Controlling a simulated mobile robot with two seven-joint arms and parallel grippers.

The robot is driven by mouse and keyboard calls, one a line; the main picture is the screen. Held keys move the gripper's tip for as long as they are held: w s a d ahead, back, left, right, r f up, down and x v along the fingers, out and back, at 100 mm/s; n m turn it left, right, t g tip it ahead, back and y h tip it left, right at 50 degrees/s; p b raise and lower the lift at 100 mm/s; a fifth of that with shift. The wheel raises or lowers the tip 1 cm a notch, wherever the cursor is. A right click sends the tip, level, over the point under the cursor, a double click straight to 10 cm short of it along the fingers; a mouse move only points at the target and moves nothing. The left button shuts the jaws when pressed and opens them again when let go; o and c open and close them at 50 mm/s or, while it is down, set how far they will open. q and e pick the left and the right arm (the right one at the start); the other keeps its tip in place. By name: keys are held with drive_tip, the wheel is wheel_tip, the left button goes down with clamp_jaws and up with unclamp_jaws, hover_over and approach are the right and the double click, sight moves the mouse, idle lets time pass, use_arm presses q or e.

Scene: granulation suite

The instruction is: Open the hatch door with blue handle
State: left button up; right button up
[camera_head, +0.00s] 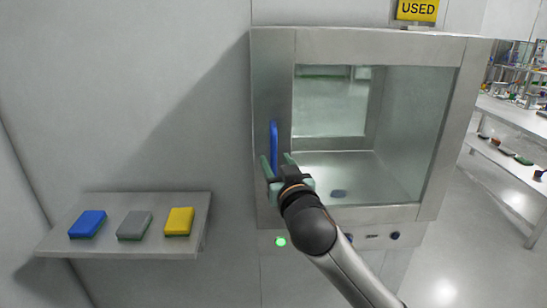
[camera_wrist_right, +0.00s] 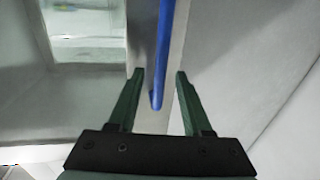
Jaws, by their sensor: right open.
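The hatch door (camera_head: 378,48) has a grey metal frame around a glass pane and looks closed. Its blue handle (camera_head: 273,140) is a vertical bar on the left side of the frame. My right gripper (camera_head: 276,160) is at the lower end of the handle, with its green fingers apart. In the right wrist view the blue handle (camera_wrist_right: 163,55) runs down between the two open fingertips of my right gripper (camera_wrist_right: 160,74), nearer the left one. The fingers are not closed on it. I cannot tell the exact depth between handle and fingers. My left gripper is not in view.
A wall shelf (camera_head: 50,243) at the left holds a blue sponge (camera_head: 87,223), a grey one (camera_head: 134,224) and a yellow one (camera_head: 179,221). A yellow "USED" sign (camera_head: 417,10) is above the hatch. A green light (camera_head: 280,241) glows below. Benches (camera_head: 505,112) stand at right.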

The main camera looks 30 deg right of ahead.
sight(275, 159)
drive_tip(key=shift+x, duration=1.5)
clamp_jaws()
idle(0.4)
